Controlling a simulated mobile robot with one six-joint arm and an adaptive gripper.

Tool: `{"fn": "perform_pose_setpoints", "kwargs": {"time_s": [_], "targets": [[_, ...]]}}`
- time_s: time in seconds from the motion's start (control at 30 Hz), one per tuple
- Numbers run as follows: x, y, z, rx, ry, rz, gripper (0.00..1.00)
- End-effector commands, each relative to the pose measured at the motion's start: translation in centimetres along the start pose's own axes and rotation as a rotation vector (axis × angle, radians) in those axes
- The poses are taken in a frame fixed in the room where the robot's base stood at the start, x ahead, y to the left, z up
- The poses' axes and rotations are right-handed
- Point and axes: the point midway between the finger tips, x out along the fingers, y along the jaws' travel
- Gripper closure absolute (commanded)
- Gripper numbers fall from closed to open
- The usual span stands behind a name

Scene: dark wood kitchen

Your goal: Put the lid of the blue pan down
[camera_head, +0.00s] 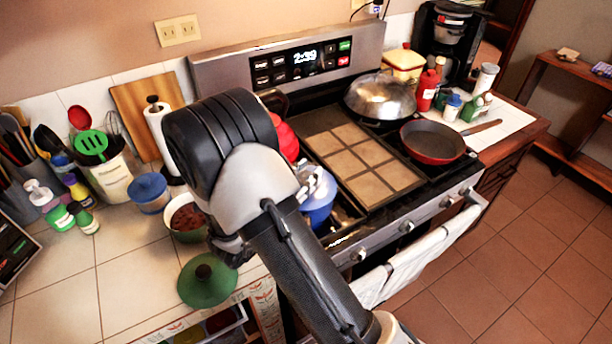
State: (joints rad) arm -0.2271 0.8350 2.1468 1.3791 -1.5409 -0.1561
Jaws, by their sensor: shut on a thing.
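The blue pan (320,208) shows only in part at the left front of the stove, behind my arm. My gripper (312,184) is mostly hidden by my own arm. Its grey metal parts show right at the top of the blue pan. It is shut on the lid of the blue pan. The lid's outline and knob are hidden, so I cannot tell whether the lid rests on the pan or is raised.
A green lid (207,284) lies on the tiled counter beside a bowl with brown contents (187,218). A red pot (287,137) stands behind the blue pan. A red frying pan (433,141) and a domed pan (380,97) stand at the stove's right.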

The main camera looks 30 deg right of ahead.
Motion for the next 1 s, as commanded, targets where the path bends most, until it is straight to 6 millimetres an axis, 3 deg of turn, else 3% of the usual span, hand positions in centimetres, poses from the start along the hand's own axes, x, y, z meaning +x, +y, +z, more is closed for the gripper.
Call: {"fn": "perform_pose_setpoints", "kwargs": {"time_s": [0.03,0.07,0.33,0.77,1.0], "targets": [[0.0,0.0,0.3,0.000,0.000,0.000,0.99],[0.0,0.0,0.3,0.000,0.000,0.000,0.71],[0.0,0.0,0.2,0.000,0.000,0.000,0.53],[0.0,0.0,-0.5,0.000,0.000,0.000,0.51],[-4.7,-0.2,-0.4,-0.003,-0.001,-0.007,0.51]]}}
